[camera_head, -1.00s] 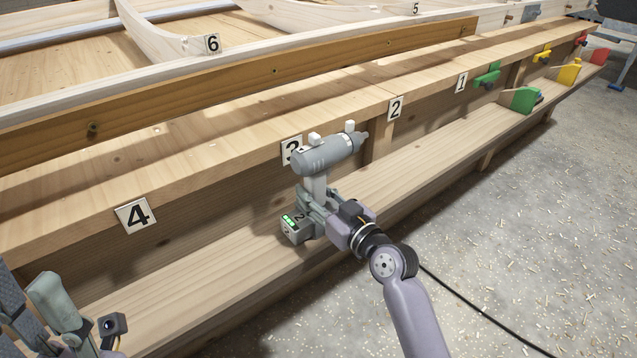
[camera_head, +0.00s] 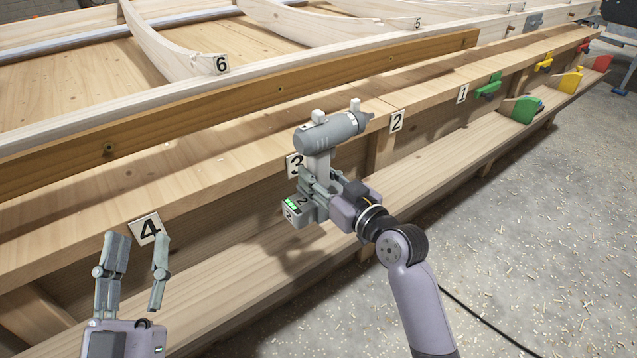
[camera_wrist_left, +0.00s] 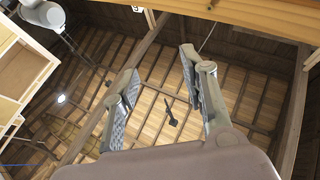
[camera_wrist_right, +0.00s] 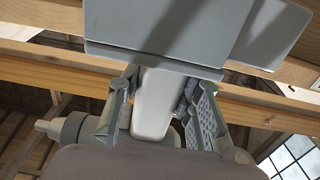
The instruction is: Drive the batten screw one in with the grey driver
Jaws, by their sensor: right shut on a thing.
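The grey driver (camera_head: 330,132) is upright in my right gripper (camera_head: 316,182), which is shut on its handle. Its nose points right and a little away, and its base shows green lights and a 2. In the right wrist view the handle (camera_wrist_right: 153,105) is between the fingers, with the base above. The brown batten (camera_head: 200,120) runs along the frame. A screw (camera_head: 109,149) stands out of its near left part; small dark spots (camera_head: 281,89) further along may be screws or holes. I cannot tell which is screw one. My left gripper (camera_head: 138,242) is open and empty, in front of label 4.
A ledge with number labels, such as label 3 (camera_head: 294,165) and label 2 (camera_head: 397,121), runs below the batten. Pale curved ribs (camera_head: 160,45) lie behind the batten.

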